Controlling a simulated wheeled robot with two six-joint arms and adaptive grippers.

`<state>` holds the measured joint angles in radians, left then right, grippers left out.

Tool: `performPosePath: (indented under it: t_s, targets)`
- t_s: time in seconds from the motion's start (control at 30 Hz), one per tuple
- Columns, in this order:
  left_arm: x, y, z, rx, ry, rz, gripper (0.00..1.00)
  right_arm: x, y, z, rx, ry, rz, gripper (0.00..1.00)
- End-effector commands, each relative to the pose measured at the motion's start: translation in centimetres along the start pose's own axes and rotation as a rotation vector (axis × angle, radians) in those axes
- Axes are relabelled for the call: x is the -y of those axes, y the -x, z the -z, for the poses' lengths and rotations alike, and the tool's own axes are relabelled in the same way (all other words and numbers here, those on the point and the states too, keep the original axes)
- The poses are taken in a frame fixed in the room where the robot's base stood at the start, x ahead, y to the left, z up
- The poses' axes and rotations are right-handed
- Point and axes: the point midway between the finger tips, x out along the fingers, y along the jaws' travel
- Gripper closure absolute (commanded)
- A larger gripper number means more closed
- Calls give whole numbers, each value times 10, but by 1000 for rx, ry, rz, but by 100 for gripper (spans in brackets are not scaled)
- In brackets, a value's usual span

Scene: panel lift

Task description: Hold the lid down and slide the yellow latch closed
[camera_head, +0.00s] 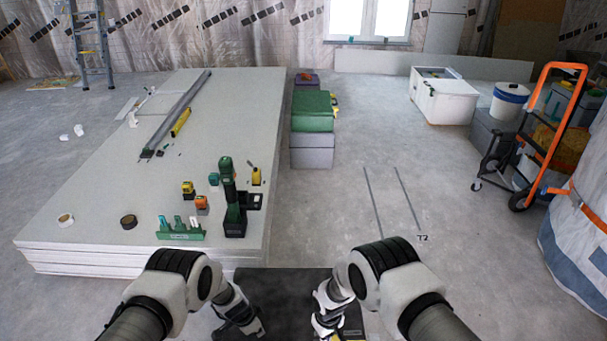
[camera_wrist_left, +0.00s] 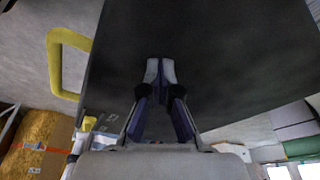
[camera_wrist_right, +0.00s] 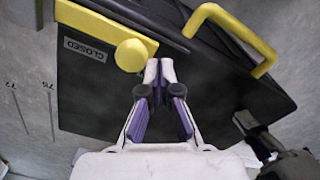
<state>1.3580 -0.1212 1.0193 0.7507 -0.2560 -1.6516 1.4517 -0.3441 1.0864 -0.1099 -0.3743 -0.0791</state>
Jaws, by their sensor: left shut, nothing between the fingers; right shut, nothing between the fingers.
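A black case lid (camera_head: 285,290) lies below both my arms at the bottom of the head view. It fills much of the left wrist view (camera_wrist_left: 225,50). The yellow latch (camera_wrist_right: 95,32), with a round knob (camera_wrist_right: 131,55), lies on the lid beside a "CLOSED" label (camera_wrist_right: 85,50) in the right wrist view. My right gripper (camera_wrist_right: 160,70) is shut and empty, its tips just beside the knob; contact is unclear. My left gripper (camera_wrist_left: 160,70) is shut and empty over the lid; whether it touches is unclear. A yellow handle (camera_wrist_right: 258,40) sits at the case's edge.
A stack of white panels (camera_head: 120,185) stands ahead left, with a green drill (camera_head: 230,200) and small tools on it. Green and grey boxes (camera_head: 312,150) stand beyond the case. An orange hand truck (camera_head: 550,130) is at right.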

Motion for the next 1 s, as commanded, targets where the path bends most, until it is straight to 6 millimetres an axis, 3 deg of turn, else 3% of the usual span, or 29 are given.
performPosePath:
  t_s: [1.0]
  targets:
    - [-2, -2, -2, 3, 1, -4, 100, -21, 0, -12, 0, 0, 0, 100]
